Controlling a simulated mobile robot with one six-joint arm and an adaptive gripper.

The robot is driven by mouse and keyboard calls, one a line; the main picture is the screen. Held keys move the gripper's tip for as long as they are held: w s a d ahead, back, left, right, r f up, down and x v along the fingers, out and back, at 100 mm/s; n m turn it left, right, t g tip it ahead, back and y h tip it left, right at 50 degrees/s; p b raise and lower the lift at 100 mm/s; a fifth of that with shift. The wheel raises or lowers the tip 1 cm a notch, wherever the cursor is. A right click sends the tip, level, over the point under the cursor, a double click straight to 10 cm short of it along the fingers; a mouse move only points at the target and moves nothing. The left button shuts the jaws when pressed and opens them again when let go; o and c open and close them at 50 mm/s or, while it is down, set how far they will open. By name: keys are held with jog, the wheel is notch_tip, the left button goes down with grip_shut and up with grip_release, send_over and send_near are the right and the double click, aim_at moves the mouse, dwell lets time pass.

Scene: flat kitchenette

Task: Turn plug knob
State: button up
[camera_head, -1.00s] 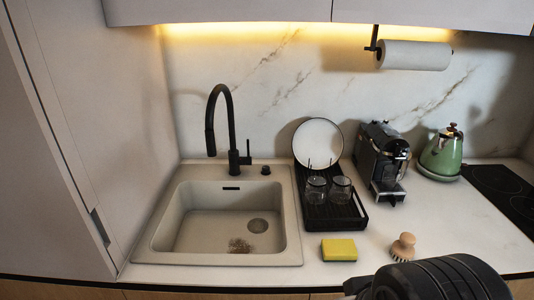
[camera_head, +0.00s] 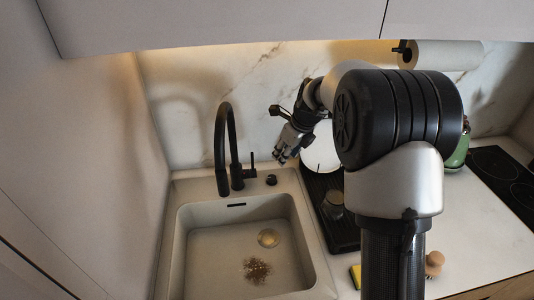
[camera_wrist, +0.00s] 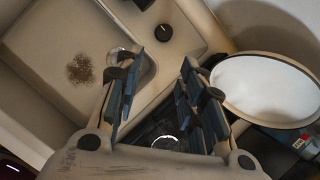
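The plug knob (camera_head: 271,180) is a small black round knob on the back right rim of the beige sink (camera_head: 180,235), right of the black faucet (camera_head: 230,150). In the wrist view the knob (camera_wrist: 163,32) shows as a black disc with a pale mark, just beyond the fingertips. My gripper (camera_head: 283,158) hangs above and slightly right of the knob in the head view. In the wrist view my gripper (camera_wrist: 160,68) is open, with nothing between its fingers and a gap to the knob. The drain (camera_head: 268,238) shows in the basin, with brown dirt (camera_head: 257,270) near it.
A black dish rack (camera_head: 343,234) with a glass (camera_head: 333,204) and a white plate (camera_head: 320,152) stands close to the right of the sink. The faucet stands close on the left. A yellow sponge (camera_head: 355,275) and a brush (camera_head: 434,262) lie in front. My arm hides the coffee machine.

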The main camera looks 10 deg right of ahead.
aim_at(272, 178)
jog(key=shift+m, duration=0.9)
jog(key=b+x, duration=0.1)
jog(key=x, duration=0.5)
jog(key=b+x, duration=0.1)
jog(key=x, duration=0.6)
jog(key=w+b+x, duration=0.1)
jog(key=x, duration=0.5)
jog(key=shift+w+d, duration=0.2)
jog(key=shift+d, duration=0.05)
jog(key=shift+c, duration=0.5)
jog(key=c, duration=0.7)
